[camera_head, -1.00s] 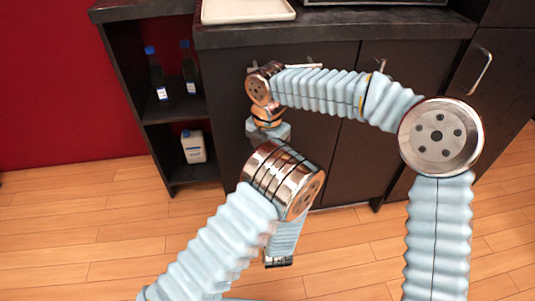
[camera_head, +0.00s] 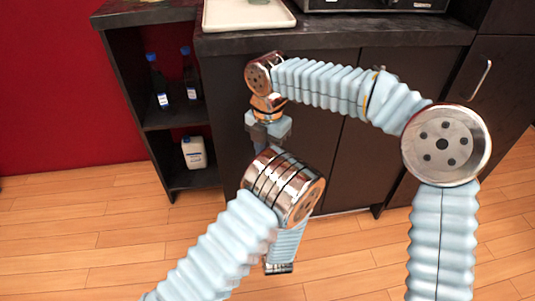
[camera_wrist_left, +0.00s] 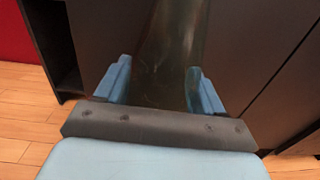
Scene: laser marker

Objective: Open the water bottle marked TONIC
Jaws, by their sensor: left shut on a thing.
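In the left wrist view, a dark greenish-brown, see-through bottle (camera_wrist_left: 170,40) stands between the blue fingers of my left gripper (camera_wrist_left: 160,75). The gripper is shut on it; its label and cap are not in sight. In the head view my left gripper and this bottle are hidden behind my own left arm. My right gripper (camera_head: 267,130) points down just above and behind my left arm's shiny joint. Its fingertips are hidden there, so I cannot tell whether it is open or touches the bottle.
An open shelf at left holds two dark bottles (camera_head: 158,85) (camera_head: 190,75) and, lower down, a white jug (camera_head: 194,152). A dark cabinet (camera_head: 385,165) stands behind my arms, with a pale tray (camera_head: 225,16) on its counter. Bare wood floor (camera_head: 90,225) lies at left.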

